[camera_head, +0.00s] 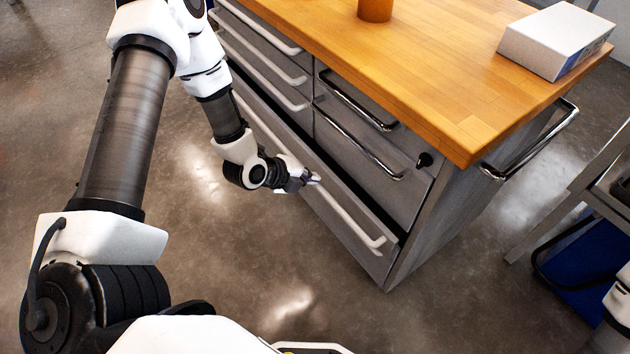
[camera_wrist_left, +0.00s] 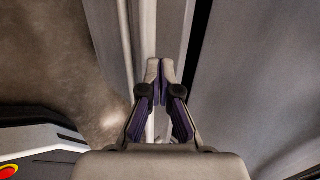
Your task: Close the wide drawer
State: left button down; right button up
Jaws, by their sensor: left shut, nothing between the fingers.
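The wide drawer (camera_head: 345,208) is the long bottom drawer of a grey metal cabinet. It stands slightly open, with a dark gap along its top edge. Its long pale bar handle (camera_head: 352,222) runs along the front. My left gripper (camera_head: 316,179) is shut and empty, its fingertips at the drawer front near the handle. In the left wrist view the shut fingertips (camera_wrist_left: 160,68) point at the drawer's front, with the dark gap to their right. I cannot tell whether they touch it. My right gripper is out of view.
The cabinet has a wooden top (camera_head: 430,75) bearing a white box (camera_head: 556,40) and an orange-brown cylinder (camera_head: 375,8). Closed smaller drawers with bar handles sit above the wide drawer. A blue bin (camera_head: 590,262) stands at right. The floor before the cabinet is clear.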

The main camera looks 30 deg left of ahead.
aim_at(328, 171)
pick_arm(q)
jog(key=shift+w+d, duration=0.25)
jog(key=shift+w, duration=0.35)
jog(key=shift+r, duration=0.1)
jog(key=shift+w, duration=0.15)
jog(key=shift+w+d, duration=0.3)
jog(key=shift+w, duration=0.25)
jog(key=shift+w+d, duration=0.25)
jog(key=shift+w, duration=0.3)
